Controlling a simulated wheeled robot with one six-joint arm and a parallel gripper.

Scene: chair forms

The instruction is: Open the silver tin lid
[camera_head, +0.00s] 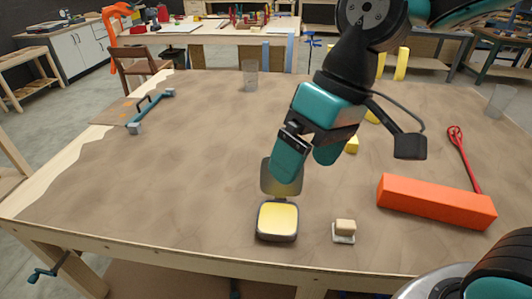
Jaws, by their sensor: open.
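The silver tin (277,221) sits near the front edge of the table, with a yellow inside or content showing. Its lid (281,178) stands raised at the tin's far side, roughly upright. My gripper (308,164) is open, with teal fingers pointing down. Its left finger overlaps the upper part of the lid in the picture; I cannot tell whether it touches. The right finger is to the right of the lid, apart from it.
An orange bar (435,202) and a red utensil (465,160) lie further right. A clear glass (250,75) stands at the back, and a teal-handled bar (152,111) lies at left. The table's left middle is clear.

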